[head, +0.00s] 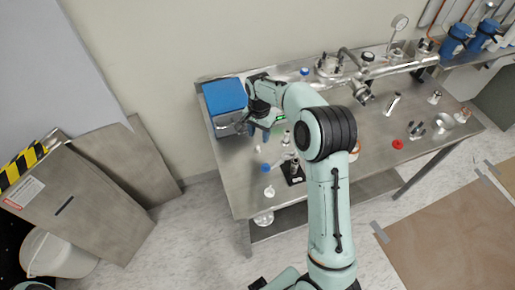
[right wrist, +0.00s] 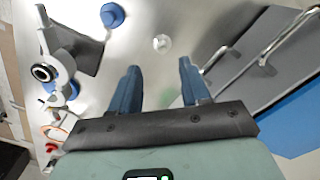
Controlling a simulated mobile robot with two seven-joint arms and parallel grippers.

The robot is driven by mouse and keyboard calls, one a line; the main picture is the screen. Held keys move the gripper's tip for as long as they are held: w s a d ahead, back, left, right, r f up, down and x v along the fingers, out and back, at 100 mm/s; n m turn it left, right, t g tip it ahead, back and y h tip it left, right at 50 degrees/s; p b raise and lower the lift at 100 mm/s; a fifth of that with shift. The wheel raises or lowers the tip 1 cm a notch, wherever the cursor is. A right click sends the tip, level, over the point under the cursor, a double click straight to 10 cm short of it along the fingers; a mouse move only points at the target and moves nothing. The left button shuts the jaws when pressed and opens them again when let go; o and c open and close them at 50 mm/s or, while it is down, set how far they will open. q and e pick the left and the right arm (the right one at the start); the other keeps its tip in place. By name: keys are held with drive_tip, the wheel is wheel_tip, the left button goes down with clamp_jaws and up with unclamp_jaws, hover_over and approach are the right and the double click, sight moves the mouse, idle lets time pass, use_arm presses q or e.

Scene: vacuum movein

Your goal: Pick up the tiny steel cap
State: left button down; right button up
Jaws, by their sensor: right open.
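A small pale metallic round piece, which looks like the tiny steel cap (right wrist: 162,42), lies on the steel table in the right wrist view. It lies just beyond my right gripper (right wrist: 159,68), roughly in line with the gap between its two blue fingers. The fingers are open, apart and empty. In the head view my right gripper (head: 259,132) hangs over the table's left part, beside the blue-topped box. The cap (head: 257,148) is a small pale spot just in front of it there. My left gripper cannot be made out.
A blue-topped metal box (head: 225,96) stands close left of my right gripper; its handles show in the wrist view. A blue piece (right wrist: 112,15) and a metal fitting on a black base (head: 292,172) are nearby. Steel pipework (head: 370,70) fills the table's back.

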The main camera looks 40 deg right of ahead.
sight(258, 146)
wheel_tip(258, 146, down, 7)
drive_tip(key=shift+w+a+r, duration=0.1)
drive_tip(key=shift+w, duration=0.05)
idle(0.4)
clamp_jaws()
